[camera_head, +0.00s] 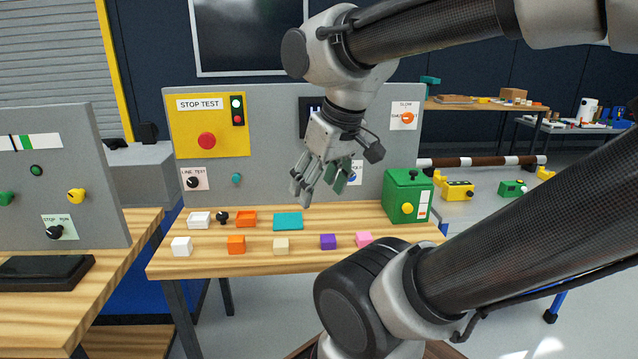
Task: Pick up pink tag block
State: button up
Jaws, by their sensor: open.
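The pink block (364,240) is the rightmost in the front row of small blocks on the wooden table (300,263). It sits near the table's front edge, and my arm's dark joint is just below it in the picture. My gripper (318,198) is open and empty. It points down above the table, in front of the grey panel, up and to the left of the pink block and apart from it. I cannot tell any tag on the block at this size.
A purple block (328,242) stands just left of the pink one, then a beige block (281,246), an orange block (236,244) and a white block (181,246). Behind them are a teal plate (288,221) and a green box (407,196). A grey panel (275,150) stands at the back.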

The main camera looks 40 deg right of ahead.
aim_at(363, 238)
jog(key=l+z, duration=0.1)
jog(key=z, duration=0.65)
jog(key=i+l+z, duration=0.1)
jog(key=z, duration=0.3)
